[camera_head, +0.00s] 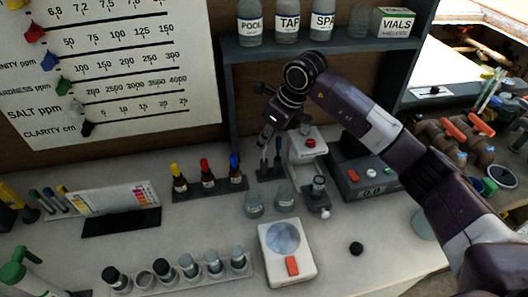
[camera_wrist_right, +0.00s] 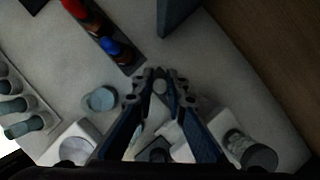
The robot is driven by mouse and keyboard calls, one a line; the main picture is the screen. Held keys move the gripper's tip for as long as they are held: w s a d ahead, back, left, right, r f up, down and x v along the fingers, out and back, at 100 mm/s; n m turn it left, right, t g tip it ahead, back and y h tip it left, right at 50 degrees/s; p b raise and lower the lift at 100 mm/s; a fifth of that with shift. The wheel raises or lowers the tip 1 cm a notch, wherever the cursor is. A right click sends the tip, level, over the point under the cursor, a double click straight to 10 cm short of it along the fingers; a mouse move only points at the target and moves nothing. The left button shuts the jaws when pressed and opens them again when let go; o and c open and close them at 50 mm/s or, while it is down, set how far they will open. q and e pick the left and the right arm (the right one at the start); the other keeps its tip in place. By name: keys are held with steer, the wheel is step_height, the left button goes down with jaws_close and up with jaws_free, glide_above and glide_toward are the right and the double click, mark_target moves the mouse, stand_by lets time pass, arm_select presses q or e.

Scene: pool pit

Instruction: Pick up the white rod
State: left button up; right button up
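The white rod is hard to make out. In the right wrist view a small pale round end (camera_wrist_right: 160,86) shows between the fingertips, and I cannot tell for certain whether it is the rod. My right gripper (camera_head: 268,137) points down over a small dark stand (camera_head: 270,173) with upright dark-handled tools. In the right wrist view its fingertips (camera_wrist_right: 160,92) are close together on either side of the pale end. I cannot tell whether they touch it. My left gripper is not in view.
The white microscope-like device (camera_head: 305,150) stands close to the right of the stand. Small glass beakers (camera_head: 254,204) are in front. A rack of dropper bottles (camera_head: 207,183) is to the left. A white scale (camera_head: 287,252) lies nearer. A shelf post (camera_head: 233,110) rises behind.

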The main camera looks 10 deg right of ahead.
jaws_close()
steer(key=shift+r, duration=0.15)
steer(key=shift+r, duration=0.25)
step_height(320, 180, up, 19)
steer(key=b, duration=0.4)
steer(key=shift+r+b, duration=0.15)
steer(key=shift+b, duration=0.2)
steer(key=shift+c, duration=0.2)
jaws_free()
jaws_close()
